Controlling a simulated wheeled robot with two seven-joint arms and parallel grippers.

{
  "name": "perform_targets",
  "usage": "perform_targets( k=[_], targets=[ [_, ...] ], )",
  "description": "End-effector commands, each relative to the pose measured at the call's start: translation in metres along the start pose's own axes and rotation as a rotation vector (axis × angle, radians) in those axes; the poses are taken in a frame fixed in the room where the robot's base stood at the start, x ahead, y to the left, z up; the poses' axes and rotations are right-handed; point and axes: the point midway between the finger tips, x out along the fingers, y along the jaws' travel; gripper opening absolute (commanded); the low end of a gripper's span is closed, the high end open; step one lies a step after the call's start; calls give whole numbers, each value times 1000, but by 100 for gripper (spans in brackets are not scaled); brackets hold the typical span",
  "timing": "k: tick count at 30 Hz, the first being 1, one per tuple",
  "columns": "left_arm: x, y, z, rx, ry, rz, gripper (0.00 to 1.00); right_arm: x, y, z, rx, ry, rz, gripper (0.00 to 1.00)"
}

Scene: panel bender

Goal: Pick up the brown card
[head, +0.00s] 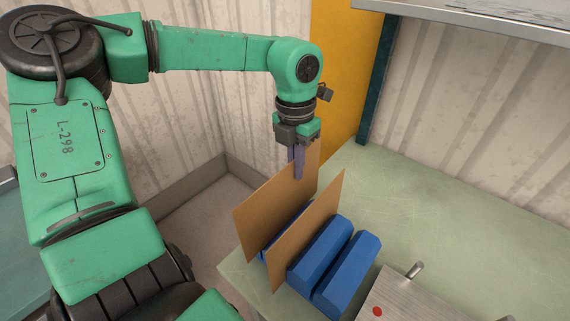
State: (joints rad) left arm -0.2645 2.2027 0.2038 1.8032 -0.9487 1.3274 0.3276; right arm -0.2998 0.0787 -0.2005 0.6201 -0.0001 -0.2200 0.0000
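Two flat brown cards stand upright and side by side on the pale green table. The left brown card (265,210) is farther from the blue blocks in front, and the right brown card (312,218) leans close beside them. My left gripper (298,172) points down at the top edge of the left card, with its purple-grey fingers overlapping the card's upper part. The fingers look close together. Whether they are closed on the card or stand around it cannot be told. My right gripper is not in view.
Blue blocks (322,249) lie on the table (430,220) to the right of the cards, with a bit of blue between them. A metal box (400,298) with a red button stands at the front. The table's back right is clear. A shelf (470,20) overhangs behind.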

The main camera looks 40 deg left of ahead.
Motion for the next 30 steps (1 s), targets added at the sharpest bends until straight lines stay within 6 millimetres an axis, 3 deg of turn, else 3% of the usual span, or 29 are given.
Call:
perform_targets(
  k=[21,30],
  targets=[
    [-57,-3,0,1,-1,0,0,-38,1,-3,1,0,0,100],
    [-59,-3,0,1,0,0,0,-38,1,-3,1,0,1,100]
  ],
)
